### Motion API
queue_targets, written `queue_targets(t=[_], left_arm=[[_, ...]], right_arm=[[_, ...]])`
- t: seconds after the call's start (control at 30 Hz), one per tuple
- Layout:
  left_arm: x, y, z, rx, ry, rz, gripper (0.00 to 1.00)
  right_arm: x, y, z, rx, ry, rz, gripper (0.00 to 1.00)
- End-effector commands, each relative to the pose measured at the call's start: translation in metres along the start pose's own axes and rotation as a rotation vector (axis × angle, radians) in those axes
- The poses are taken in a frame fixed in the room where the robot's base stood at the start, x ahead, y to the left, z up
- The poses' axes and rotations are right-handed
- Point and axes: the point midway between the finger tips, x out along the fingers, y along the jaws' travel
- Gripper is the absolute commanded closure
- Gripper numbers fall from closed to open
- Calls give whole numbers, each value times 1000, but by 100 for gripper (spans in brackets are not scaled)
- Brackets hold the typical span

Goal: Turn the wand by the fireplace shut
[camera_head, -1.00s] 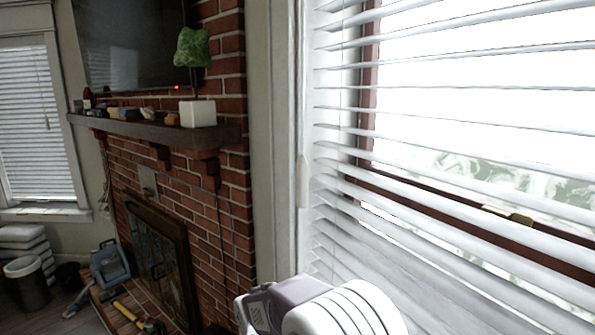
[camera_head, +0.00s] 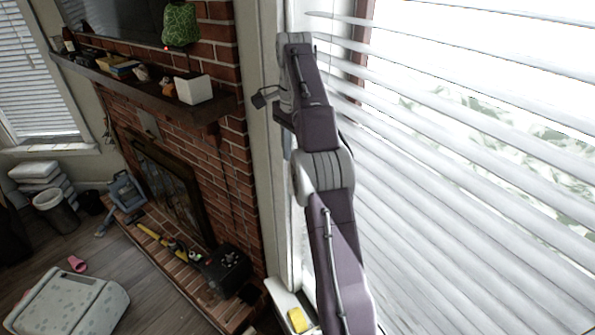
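The window blind (camera_head: 450,215) by the fireplace fills the right side. Its white slats are tilted with gaps, and bright outdoors and greenery show between them. My arm rises from the bottom, right of the middle, in front of the blind's left edge; I take it as my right arm. Its small dark gripper (camera_head: 262,98) points left, in front of the wall strip between brick and window. Whether its fingers are open is too small to tell. The wand at the blind's left edge cannot be made out clearly; my arm covers most of that area. My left gripper is out of view.
The brick fireplace (camera_head: 192,140) has a dark mantel (camera_head: 140,92) holding a white planter (camera_head: 193,89) and small items. A yellow object (camera_head: 298,320) lies on the window sill. A black box (camera_head: 229,264) and tools sit on the hearth. A speckled ottoman (camera_head: 68,303) stands lower left.

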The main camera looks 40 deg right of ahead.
Motion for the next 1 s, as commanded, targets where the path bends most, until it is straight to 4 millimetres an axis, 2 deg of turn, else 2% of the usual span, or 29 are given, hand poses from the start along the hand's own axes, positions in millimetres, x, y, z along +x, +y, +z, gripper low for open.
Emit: queue_targets(t=[0.27, 0.37, 0.6, 0.7, 1.0], left_arm=[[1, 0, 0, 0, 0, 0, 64], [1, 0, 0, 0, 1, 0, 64], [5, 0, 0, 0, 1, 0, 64], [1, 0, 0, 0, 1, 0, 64], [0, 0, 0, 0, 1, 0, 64]], right_arm=[[12, -1, 1, -4, -2, 3, 55], [24, 0, 1, -5, -3, 4, 55], [68, 0, 1, -6, -3, 4, 55], [78, -1, 1, -6, -2, 3, 55], [90, -1, 1, -7, -1, 0, 55]])
